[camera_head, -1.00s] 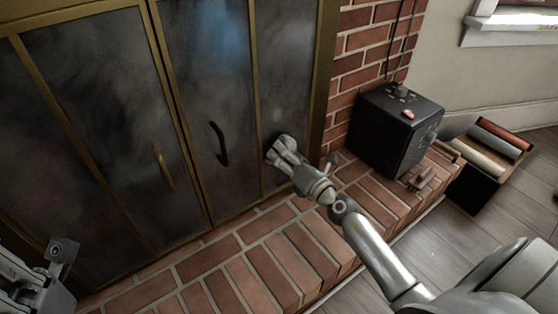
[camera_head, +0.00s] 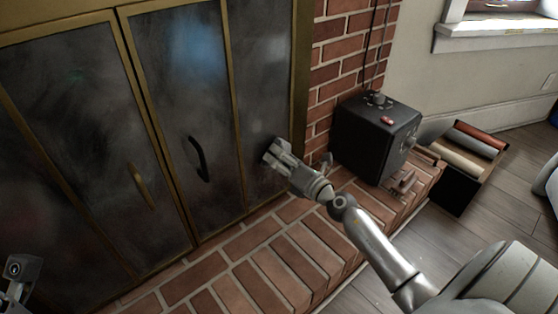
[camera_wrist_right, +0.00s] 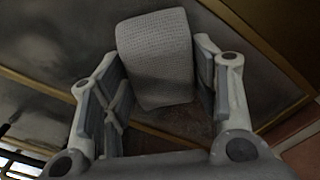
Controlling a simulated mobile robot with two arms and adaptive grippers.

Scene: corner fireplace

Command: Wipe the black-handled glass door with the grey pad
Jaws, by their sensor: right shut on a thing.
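The black-handled glass door (camera_head: 180,75) is the right one of two smudged, brass-framed fireplace doors. Its curved black handle (camera_head: 198,158) is near the middle of the head view. My right gripper (camera_head: 272,152) is in front of the door's right pane, to the right of the handle. In the right wrist view it is shut on the grey pad (camera_wrist_right: 156,60), a textured block between its fingers. The pad is mostly hidden in the head view, and I cannot tell whether it touches the glass. My left gripper (camera_head: 20,275) is partly cut off at the lower left; its jaws are unclear.
The left glass door (camera_head: 75,110) has a brass handle (camera_head: 142,186). A brick hearth (camera_head: 250,255) runs below the doors. A black box (camera_head: 372,138) stands on it at the right, beside my right arm. A crate with coloured rolls (camera_head: 462,165) is farther right.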

